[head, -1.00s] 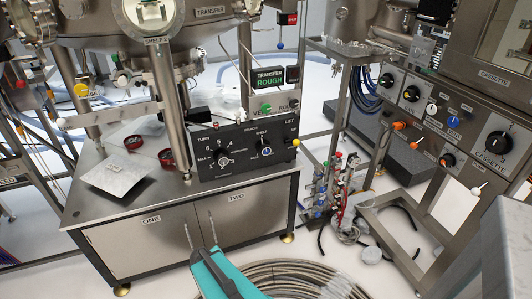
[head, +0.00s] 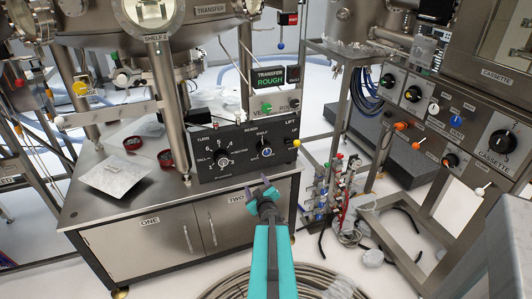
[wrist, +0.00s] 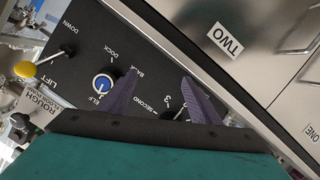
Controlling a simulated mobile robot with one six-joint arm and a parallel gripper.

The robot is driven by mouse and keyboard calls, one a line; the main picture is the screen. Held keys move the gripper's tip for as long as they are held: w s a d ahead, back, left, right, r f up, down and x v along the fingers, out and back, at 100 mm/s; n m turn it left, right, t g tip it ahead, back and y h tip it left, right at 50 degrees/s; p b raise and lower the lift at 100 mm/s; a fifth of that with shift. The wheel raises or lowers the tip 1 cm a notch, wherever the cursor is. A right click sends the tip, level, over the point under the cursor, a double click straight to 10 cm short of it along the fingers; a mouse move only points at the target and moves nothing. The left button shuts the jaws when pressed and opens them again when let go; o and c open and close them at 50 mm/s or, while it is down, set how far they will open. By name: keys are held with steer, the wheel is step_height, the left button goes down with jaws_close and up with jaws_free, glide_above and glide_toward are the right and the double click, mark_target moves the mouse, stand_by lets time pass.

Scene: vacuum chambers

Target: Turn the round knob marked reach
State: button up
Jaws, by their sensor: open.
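The black control panel (head: 205,175) carries the labels TURN, REACH and LIFT. The round knob below REACH (head: 266,151), with a blue and white face, sits on the right half of the panel. It shows in the wrist view (wrist: 102,86), left of my fingers, with position words around it. The knob below TURN (head: 224,158) is on the left half. My gripper (head: 265,185) is open and empty, in front of and below the panel in the head view. In the wrist view its purple fingers (wrist: 160,82) stand apart and overlap the panel, touching no knob visibly.
The lift lever (head: 296,143) with a yellow ball sticks out at the panel's right edge. A flat plate (head: 114,175) and red rings (head: 165,158) lie on the cabinet top. Coiled hose (head: 315,278) lies on the floor. Another panel (head: 478,115) stands at right.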

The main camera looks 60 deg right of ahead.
mark_target(266, 152)
steer(key=s+d+r+n+t, duration=0.2)
steer(key=s+d+r+t, duration=0.1)
steer(key=s+r, duration=0.4)
steer(key=shift+s+d+r+n+b, duration=0.3)
steer(key=shift+s+d+r+b, duration=0.1)
steer(key=shift+d+r, duration=0.45)
steer(key=shift+w+d+f+b, duration=0.15)
steer(key=shift+w+f+b, duration=0.1)
steer(key=shift+b, duration=0.45)
steer(key=shift+d, duration=0.1)
steer(key=b+x, duration=0.1)
steer(key=b, duration=0.3)
steer(key=shift+w+d, duration=0.15)
steer(key=shift+w, duration=0.1)
steer(key=shift+w+d+b, duration=0.1)
steer(key=shift+w+b, duration=0.1)
steer(key=shift+b, duration=0.3)
steer(key=shift+r+x, duration=0.15)
steer(key=shift+x, duration=2.6)
steer(key=shift+r+x, duration=0.15)
steer(key=shift+x, duration=2.65)
